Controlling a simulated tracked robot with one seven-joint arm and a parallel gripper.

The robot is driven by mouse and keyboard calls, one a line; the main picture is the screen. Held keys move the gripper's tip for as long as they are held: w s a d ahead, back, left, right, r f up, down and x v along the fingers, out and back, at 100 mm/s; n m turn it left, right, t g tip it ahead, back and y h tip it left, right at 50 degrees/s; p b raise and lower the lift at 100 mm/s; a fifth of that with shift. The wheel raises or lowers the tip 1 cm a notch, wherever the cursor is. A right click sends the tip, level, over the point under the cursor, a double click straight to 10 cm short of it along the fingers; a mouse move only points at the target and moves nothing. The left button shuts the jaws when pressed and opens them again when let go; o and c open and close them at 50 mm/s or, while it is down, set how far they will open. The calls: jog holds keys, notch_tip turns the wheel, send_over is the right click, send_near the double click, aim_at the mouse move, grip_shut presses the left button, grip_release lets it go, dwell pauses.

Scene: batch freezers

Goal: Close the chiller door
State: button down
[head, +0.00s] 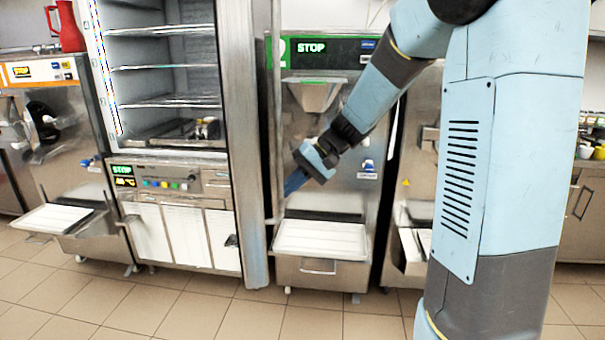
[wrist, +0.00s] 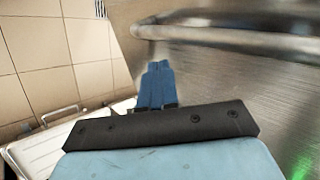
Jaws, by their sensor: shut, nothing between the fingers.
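The chiller (head: 165,75) stands left of centre in the head view, with its shelved inside open to view. Its steel door (head: 240,120) stands open, swung out from the right side toward me, and shows nearly edge-on. A long bar handle (head: 273,130) runs along the door's right side; a metal bar, apparently this handle, crosses the top of the wrist view (wrist: 235,40). My gripper (head: 290,188) is shut and empty, just right of the door. In the wrist view its blue fingertips (wrist: 158,66) are close to the bar; I cannot tell whether they touch it.
A steel machine (head: 335,185) with a green panel stands behind my gripper, with a white tray (head: 320,238) low in front. Another machine (head: 60,130) and a red jug (head: 67,27) are at the left. Tiled floor (head: 190,305) in front is clear.

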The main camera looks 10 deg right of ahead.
jog(key=shift+a, duration=2)
jog(key=shift+a, duration=0.1)
